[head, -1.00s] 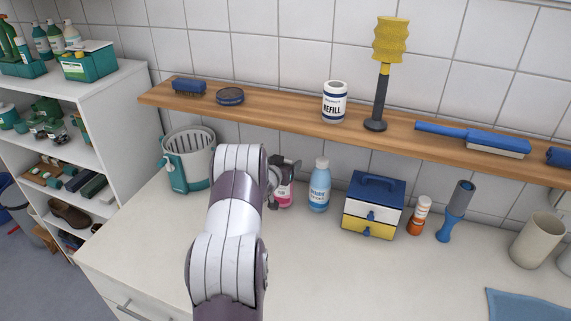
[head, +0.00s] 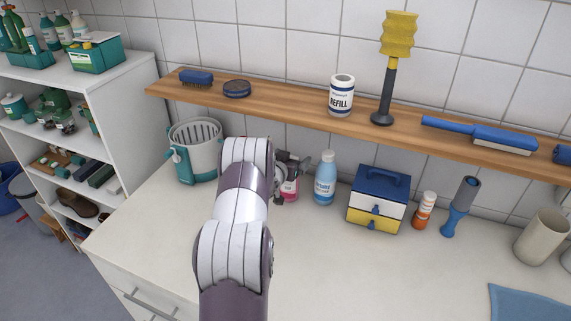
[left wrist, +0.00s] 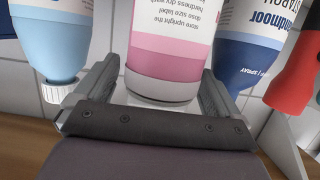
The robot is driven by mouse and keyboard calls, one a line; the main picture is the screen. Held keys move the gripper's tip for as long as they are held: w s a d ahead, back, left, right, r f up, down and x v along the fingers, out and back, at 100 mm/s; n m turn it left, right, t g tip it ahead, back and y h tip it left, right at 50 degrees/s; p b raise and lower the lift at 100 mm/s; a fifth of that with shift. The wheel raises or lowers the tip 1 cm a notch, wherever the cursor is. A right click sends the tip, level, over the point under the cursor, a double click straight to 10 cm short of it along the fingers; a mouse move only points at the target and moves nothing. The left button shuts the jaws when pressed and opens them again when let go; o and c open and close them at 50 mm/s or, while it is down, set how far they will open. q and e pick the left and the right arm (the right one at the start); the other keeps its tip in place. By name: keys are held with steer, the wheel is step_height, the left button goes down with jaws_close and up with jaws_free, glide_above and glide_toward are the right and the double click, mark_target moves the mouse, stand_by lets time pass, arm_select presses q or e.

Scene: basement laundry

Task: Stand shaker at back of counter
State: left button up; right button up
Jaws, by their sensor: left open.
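A small orange-and-white container (head: 424,210), which may be the shaker, stands upright near the back of the counter (head: 330,255), right of the drawer box. My left gripper (head: 284,178) is at a pink-and-white bottle (head: 291,190), partly hidden behind my arm. In the left wrist view, which looks upside down, the pink-and-white bottle (left wrist: 165,50) stands between the open fingers of the gripper (left wrist: 158,92). I cannot tell whether either finger touches it. My right gripper is out of view.
A light blue bottle (head: 325,180) stands close right of the gripper. The wrist view shows a dark blue spray bottle (left wrist: 248,45) and a red container (left wrist: 295,70) on the other side. A wooden shelf (head: 280,104) overhangs the back.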

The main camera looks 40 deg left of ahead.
arm_select(q)
steer(key=b+v, duration=0.2)
steer(key=v, duration=0.9)
steer(key=s+d+f+m+g+h, duration=0.1)
steer(key=s+d+g, duration=0.15)
steer(key=d, duration=0.65)
steer(key=s+d+m+g+h, duration=0.1)
steer(key=d+g, duration=0.3)
steer(key=d, duration=0.4)
steer(key=s+d+m+g+h, duration=0.1)
steer(key=s+d+g, duration=0.5)
steer(key=s+d, duration=0.8)
steer(key=s+h, duration=0.1)
steer(key=s, duration=0.2)
steer(key=shift+f+m, duration=0.3)
steer(key=shift+f, duration=0.05)
